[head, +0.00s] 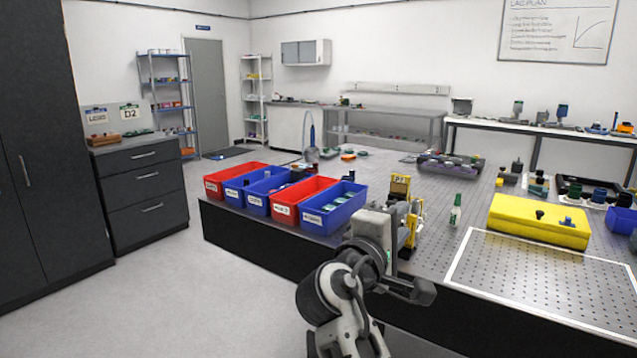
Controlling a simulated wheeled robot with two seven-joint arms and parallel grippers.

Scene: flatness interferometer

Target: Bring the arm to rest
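My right arm comes in at the bottom centre of the head view. Its grey and black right gripper (412,288) is in front of the table's front edge, at about the height of the tabletop. The fingers are seen edge-on and small, and I cannot tell whether they are open or shut. I see nothing clearly held. My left gripper is not in view.
The perforated table (470,215) carries a red bin (298,203), a blue bin (335,207), more bins to their left, a small green-and-white bottle (456,210) and a yellow case (540,220). A white-outlined area (540,280) at front right is bare. Floor at left is clear.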

